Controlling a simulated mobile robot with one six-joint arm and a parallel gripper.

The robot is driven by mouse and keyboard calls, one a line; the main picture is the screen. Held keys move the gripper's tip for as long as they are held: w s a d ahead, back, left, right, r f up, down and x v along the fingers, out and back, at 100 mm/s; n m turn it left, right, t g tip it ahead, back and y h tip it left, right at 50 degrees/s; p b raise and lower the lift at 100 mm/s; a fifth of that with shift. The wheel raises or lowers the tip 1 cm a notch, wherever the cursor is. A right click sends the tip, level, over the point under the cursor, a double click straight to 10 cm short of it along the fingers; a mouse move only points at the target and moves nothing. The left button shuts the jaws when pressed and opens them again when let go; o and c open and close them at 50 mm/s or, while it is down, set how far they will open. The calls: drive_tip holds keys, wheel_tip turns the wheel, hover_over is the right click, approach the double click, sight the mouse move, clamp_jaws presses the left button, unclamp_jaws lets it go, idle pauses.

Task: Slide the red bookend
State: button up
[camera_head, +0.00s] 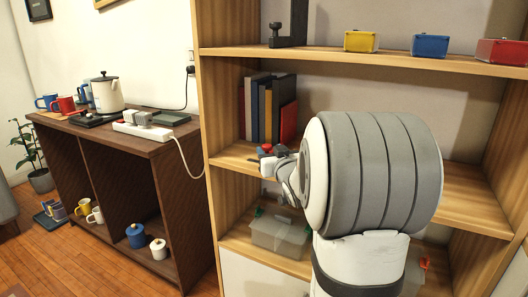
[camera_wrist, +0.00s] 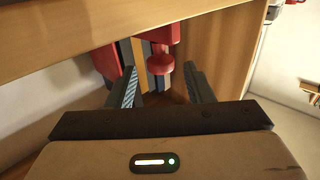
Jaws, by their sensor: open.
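The red bookend (camera_head: 288,123) stands upright at the right end of a row of books on the middle shelf in the head view. In the wrist view a red stem with a round red knob (camera_wrist: 160,66) shows between my fingertips. My gripper (camera_wrist: 161,75) is open, with a dark finger on each side of the knob and a visible gap on both sides. In the head view my gripper (camera_head: 268,158) is at the shelf's front edge, before the books, with a small red part at its tips. My arm hides much of the shelf to the right.
Several books (camera_head: 262,108) stand left of the bookend. The upper shelf board (camera_head: 400,62) carries yellow, blue and red boxes. A clear bin (camera_head: 280,232) sits on the shelf below. A dark sideboard (camera_head: 165,200) with mugs and a pot stands to the left.

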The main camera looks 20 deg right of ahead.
sight(269, 148)
drive_tip(key=shift+w+d, duration=0.2)
drive_tip(key=shift+w, duration=1.65)
